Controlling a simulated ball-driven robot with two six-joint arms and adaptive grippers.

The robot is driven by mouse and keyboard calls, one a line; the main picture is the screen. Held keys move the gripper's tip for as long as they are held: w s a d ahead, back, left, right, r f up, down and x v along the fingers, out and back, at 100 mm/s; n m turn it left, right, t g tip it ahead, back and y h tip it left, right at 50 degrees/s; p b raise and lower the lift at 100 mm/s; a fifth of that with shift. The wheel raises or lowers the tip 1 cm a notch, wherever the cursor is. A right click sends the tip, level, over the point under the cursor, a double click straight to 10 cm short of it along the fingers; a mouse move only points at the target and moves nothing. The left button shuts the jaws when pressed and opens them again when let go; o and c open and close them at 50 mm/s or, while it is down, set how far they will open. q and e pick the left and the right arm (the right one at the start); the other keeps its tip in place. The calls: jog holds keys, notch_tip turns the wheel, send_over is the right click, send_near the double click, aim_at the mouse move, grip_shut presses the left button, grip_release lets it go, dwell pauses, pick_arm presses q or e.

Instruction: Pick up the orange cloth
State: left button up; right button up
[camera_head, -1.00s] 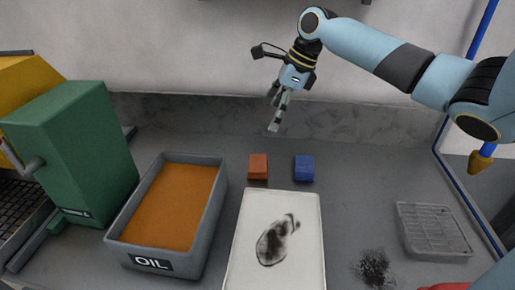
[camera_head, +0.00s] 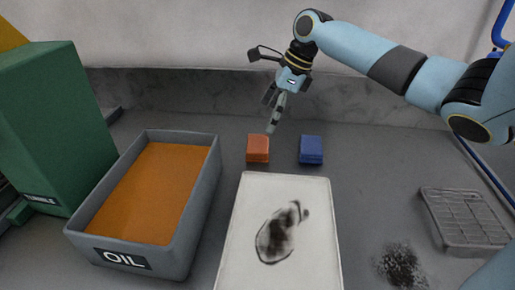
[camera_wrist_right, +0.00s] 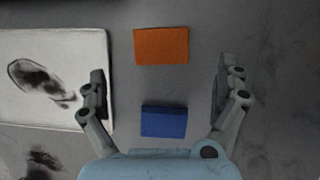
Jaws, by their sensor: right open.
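The orange cloth (camera_head: 258,144) is a small folded block on the grey bench, just behind the white board. It also shows in the right wrist view (camera_wrist_right: 161,46), at the top centre, ahead of the fingers. My right gripper (camera_head: 274,118) hangs above the bench just over the orange cloth in the head view. In the right wrist view my right gripper (camera_wrist_right: 158,92) is open and empty, its fingers wide apart. A blue cloth (camera_wrist_right: 163,122) lies between the fingers and below them in that view. My left gripper is not in view.
The blue cloth (camera_head: 311,149) lies right of the orange one. A white board (camera_head: 245,240) with a dark smudge lies in front. A grey oil tray (camera_head: 212,190) and a green machine (camera_head: 50,130) stand left. A wire rack (camera_head: 465,218) and dark shavings (camera_head: 400,266) lie right.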

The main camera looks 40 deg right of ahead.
aim_at(257, 143)
jog(key=x, duration=0.3)
jog(key=shift+w+a+f, duration=0.1)
jog(key=shift+f, duration=0.25)
jog(key=x, duration=0.3)
jog(key=b+x, duration=0.1)
jog(key=shift+d+f, duration=0.25)
jog(key=shift+f, duration=0.1)
jog(key=shift+a+f, duration=0.15)
jog(key=shift+f, duration=0.3)
jog(key=c, duration=0.9)
jog(key=shift+r, duration=0.15)
jog(key=shift+c, duration=0.2)
jog(key=shift+r, duration=0.3)
jog(key=r, duration=0.3)
jog(key=shift+d+r+p, duration=0.25)
jog(key=shift+r+p, duration=0.1)
jog(key=s+d+r+p, duration=0.1)
jog(key=s+d+r, duration=0.5)
jog(key=s, duration=0.3)
jog(key=shift+d+r+p, duration=0.25)
jog(key=shift+d+p, duration=0.15)
jog(key=shift+d, duration=0.05)
